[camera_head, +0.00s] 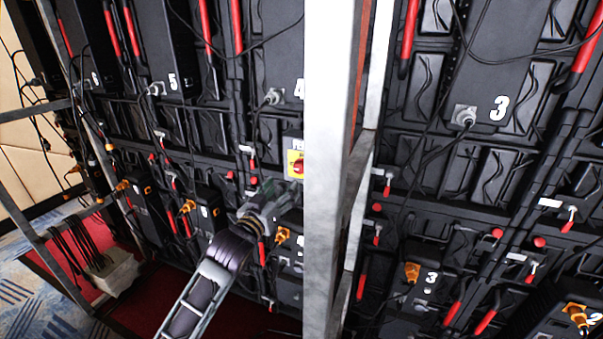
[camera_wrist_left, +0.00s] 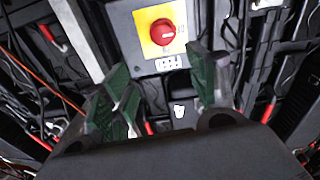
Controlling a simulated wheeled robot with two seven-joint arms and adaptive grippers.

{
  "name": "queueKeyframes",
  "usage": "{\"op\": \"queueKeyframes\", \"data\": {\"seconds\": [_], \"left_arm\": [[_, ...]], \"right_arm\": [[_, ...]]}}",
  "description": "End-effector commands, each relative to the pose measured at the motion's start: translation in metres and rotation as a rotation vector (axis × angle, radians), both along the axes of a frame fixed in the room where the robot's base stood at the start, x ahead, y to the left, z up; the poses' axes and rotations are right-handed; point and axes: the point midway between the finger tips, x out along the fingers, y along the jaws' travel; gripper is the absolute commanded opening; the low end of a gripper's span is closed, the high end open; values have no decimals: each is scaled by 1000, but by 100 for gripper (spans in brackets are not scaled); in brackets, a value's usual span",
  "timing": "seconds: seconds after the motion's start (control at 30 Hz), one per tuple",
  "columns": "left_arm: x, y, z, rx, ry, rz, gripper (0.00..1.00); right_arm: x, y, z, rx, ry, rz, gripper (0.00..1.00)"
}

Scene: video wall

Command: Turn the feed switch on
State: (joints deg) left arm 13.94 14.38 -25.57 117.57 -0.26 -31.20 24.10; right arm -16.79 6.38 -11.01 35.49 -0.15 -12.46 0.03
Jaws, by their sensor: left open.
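The feed switch is a red rotary knob on a yellow plate. It shows at the right edge of the left panel area in the head view (camera_head: 297,165), partly cut off by the pale post. In the left wrist view the red knob (camera_wrist_left: 162,32) is near the top middle, on a grey box. My left gripper (camera_head: 275,192) is just below and left of the switch in the head view. In the left wrist view its green-padded fingers (camera_wrist_left: 160,90) are spread apart and empty, below the knob and apart from it. My right gripper is out of view.
A pale vertical post (camera_head: 332,170) stands close, right of the switch. Black panels with red handles and hanging cables fill the wall.

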Motion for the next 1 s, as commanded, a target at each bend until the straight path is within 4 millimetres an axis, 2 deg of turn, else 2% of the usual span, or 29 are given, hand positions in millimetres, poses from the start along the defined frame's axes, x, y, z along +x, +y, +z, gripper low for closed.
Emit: {"op": "queueKeyframes", "data": {"seconds": [0.3,0.63,1.0], "left_arm": [[3,4,-13,-110,107,15,59],[3,4,-13,-138,118,14,59],[8,1,-12,-138,116,14,59]], "right_arm": [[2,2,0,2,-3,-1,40],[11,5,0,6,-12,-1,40],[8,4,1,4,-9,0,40]]}}
